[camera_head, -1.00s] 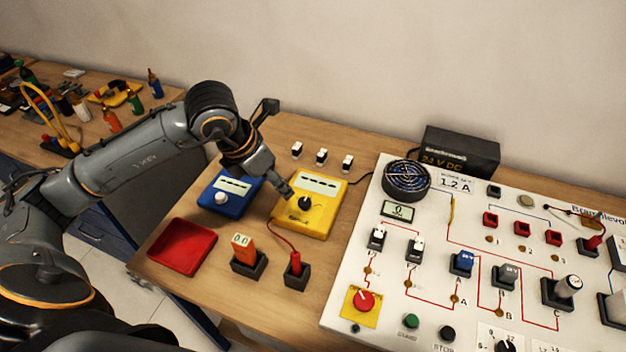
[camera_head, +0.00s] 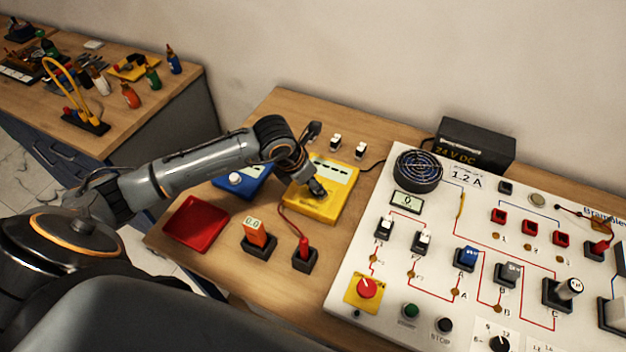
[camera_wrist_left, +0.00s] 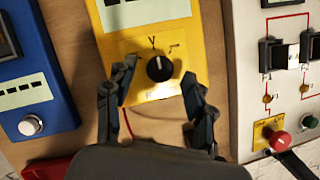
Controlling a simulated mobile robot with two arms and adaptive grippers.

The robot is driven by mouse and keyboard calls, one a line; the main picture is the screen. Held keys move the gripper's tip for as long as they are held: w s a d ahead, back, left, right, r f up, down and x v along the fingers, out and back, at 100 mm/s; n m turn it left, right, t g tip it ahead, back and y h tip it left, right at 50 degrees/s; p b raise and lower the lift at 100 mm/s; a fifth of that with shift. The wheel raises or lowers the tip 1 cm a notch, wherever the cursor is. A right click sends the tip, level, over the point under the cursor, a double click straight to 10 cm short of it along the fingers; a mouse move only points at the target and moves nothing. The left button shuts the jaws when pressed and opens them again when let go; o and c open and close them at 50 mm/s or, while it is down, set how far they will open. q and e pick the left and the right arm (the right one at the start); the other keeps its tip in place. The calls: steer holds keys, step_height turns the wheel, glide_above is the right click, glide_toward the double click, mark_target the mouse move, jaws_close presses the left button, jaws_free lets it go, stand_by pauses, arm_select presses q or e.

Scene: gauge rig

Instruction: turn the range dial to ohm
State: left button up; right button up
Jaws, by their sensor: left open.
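The yellow meter (camera_head: 322,211) lies on the wooden bench, left of the white panel. In the left wrist view, its black range dial (camera_wrist_left: 159,68) has a white mark pointing up, toward a "V" label. The lettering below the dial is too blurred to read. My left gripper (camera_head: 318,192) is over the meter and hides the dial in the head view. In the left wrist view my left gripper (camera_wrist_left: 160,98) is open, with one finger on each side of the dial and a gap around it. My right gripper is not in view.
A blue device (camera_head: 238,182) with a white knob sits close left of the meter. The white panel (camera_head: 345,290) is at right.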

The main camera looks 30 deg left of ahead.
arm_select(q)
steer(key=shift+w+d+f, duration=0.1)
steer(key=shift+f, duration=0.35)
jaws_close()
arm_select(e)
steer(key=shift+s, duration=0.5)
arm_select(q)
steer(key=shift+f, duration=0.1)
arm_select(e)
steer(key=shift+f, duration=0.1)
